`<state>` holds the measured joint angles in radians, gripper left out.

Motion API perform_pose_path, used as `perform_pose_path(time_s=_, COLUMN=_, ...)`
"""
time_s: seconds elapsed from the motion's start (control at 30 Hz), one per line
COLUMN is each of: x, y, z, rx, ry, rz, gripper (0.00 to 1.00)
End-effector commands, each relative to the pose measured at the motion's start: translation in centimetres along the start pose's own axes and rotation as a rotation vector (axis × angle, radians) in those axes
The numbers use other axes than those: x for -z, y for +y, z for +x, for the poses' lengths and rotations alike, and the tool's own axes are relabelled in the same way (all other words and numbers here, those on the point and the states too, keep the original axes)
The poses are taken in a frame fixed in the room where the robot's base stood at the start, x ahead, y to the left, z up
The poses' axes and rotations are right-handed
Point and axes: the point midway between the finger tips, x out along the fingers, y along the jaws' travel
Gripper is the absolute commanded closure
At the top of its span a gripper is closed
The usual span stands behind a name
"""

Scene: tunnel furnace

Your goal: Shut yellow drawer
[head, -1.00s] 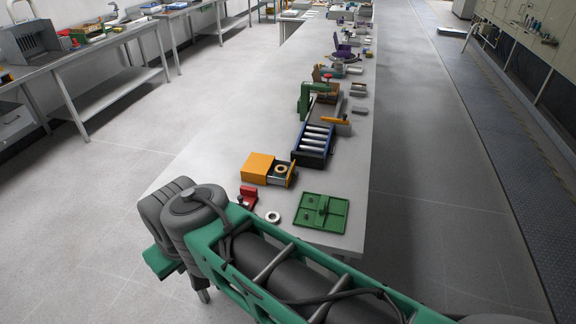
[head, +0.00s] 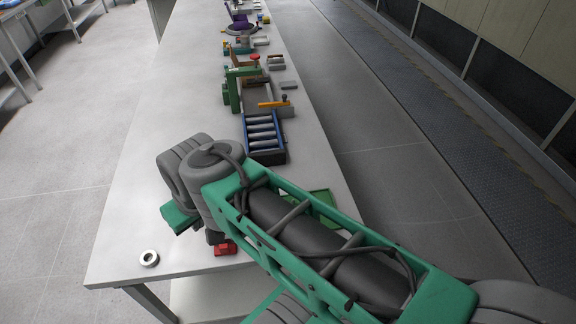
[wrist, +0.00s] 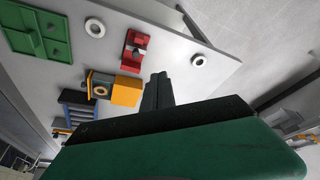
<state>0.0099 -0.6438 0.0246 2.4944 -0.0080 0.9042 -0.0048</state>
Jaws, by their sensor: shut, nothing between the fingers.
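The yellow drawer unit (wrist: 126,91) stands on the table in the wrist view. Its drawer (wrist: 100,84) is pulled partly out on the left side, with a tan ring (wrist: 100,91) in it. My gripper (wrist: 158,77) has its dark fingers together and empty. It appears just right of the yellow body, opposite the drawer's open side; I cannot tell whether it touches. In the head view my arm hides the drawer unit and the fingertips.
A red part (wrist: 134,50), a white ring (wrist: 95,28), another ring (wrist: 199,60) and a green plate (wrist: 35,35) lie nearby. The blue roller stand (head: 264,137) is farther along the table. The left tabletop is largely clear.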

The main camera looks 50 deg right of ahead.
Motion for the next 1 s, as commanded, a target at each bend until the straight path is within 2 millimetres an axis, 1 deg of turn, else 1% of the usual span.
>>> perform_pose_path(time_s=0.07, x=0.7, y=1.0, z=0.8, rx=0.004, ry=-0.007, rz=0.026, gripper=1.00)
perform_pose_path(time_s=0.17, x=2.4, y=4.1, z=2.5, rx=0.020, ry=-0.015, rz=0.096, gripper=1.00)
perform_pose_path(time_s=0.2, x=3.2, y=6.0, z=3.4, rx=0.032, ry=-0.016, rz=0.135, gripper=1.00)
perform_pose_path(time_s=0.27, x=4.1, y=9.7, z=4.8, rx=0.054, ry=-0.011, rz=0.202, gripper=1.00)
perform_pose_path(time_s=0.3, x=4.4, y=12.3, z=5.7, rx=0.071, ry=-0.002, rz=0.248, gripper=1.00)
perform_pose_path(time_s=0.33, x=4.5, y=14.5, z=6.3, rx=0.085, ry=0.007, rz=0.283, gripper=1.00)
perform_pose_path(time_s=0.37, x=4.4, y=16.6, z=6.8, rx=0.099, ry=0.019, rz=0.318, gripper=1.00)
perform_pose_path(time_s=0.4, x=4.0, y=19.6, z=7.5, rx=0.117, ry=0.039, rz=0.365, gripper=1.00)
perform_pose_path(time_s=0.47, x=2.9, y=23.9, z=8.2, rx=0.142, ry=0.073, rz=0.430, gripper=1.00)
perform_pose_path(time_s=0.5, x=1.9, y=26.4, z=8.6, rx=0.158, ry=0.098, rz=0.468, gripper=1.00)
perform_pose_path(time_s=0.6, x=-0.6, y=31.2, z=8.9, rx=0.186, ry=0.159, rz=0.542, gripper=1.00)
perform_pose_path(time_s=0.7, x=-2.3, y=33.7, z=8.8, rx=0.200, ry=0.199, rz=0.579, gripper=1.00)
perform_pose_path(time_s=0.73, x=-2.6, y=34.1, z=8.8, rx=0.203, ry=0.206, rz=0.585, gripper=1.00)
perform_pose_path(time_s=0.8, x=-2.8, y=34.5, z=8.9, rx=0.206, ry=0.214, rz=0.589, gripper=1.00)
perform_pose_path(time_s=0.87, x=-2.6, y=34.4, z=9.3, rx=0.208, ry=0.215, rz=0.588, gripper=1.00)
perform_pose_path(time_s=1.0, x=-1.9, y=33.9, z=11.6, rx=0.210, ry=0.211, rz=0.587, gripper=1.00)
